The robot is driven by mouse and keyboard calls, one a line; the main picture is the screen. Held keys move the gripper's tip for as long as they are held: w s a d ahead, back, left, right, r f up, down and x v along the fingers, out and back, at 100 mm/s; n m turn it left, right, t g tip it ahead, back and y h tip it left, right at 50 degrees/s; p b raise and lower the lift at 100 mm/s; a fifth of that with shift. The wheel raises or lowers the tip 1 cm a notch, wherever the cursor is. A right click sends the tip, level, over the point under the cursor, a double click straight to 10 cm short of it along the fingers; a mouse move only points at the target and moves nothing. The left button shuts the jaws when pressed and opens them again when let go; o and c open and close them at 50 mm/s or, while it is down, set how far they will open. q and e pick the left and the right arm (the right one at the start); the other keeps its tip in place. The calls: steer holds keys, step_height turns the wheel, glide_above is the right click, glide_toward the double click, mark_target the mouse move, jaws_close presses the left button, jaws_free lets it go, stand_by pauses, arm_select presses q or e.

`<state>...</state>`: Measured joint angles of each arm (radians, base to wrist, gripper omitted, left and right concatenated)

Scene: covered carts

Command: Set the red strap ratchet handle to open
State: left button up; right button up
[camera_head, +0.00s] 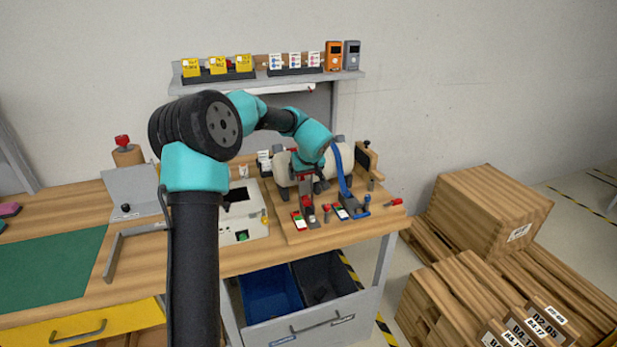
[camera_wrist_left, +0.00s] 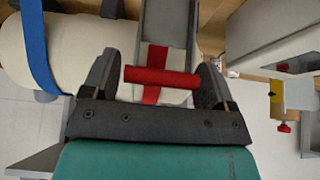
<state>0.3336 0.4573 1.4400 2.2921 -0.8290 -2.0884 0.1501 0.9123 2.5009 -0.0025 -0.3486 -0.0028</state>
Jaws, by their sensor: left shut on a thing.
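In the head view my left gripper (camera_head: 311,187) reaches down at the front of the cylinder (camera_head: 281,168). It partly hides the red ratchet, so the handle's angle is hard to tell there. My right gripper is in neither view.
A blue strap (camera_head: 345,166) with its own ratchet stands just right of the red one. Small red and green indicator blocks (camera_head: 299,220) lie in front on the wooden board (camera_head: 312,234). Wooden crates (camera_head: 490,210) stand at the right.

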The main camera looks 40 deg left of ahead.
arm_select(q)
steer(key=shift+w+a+f, duration=0.3)
steer(key=shift+w+a, duration=0.2)
steer(key=shift+a, duration=0.3)
steer(key=shift+f, duration=0.1)
steer(key=o, duration=1.2)
steer(key=v, duration=1.7)
steer(key=shift+r, duration=0.3)
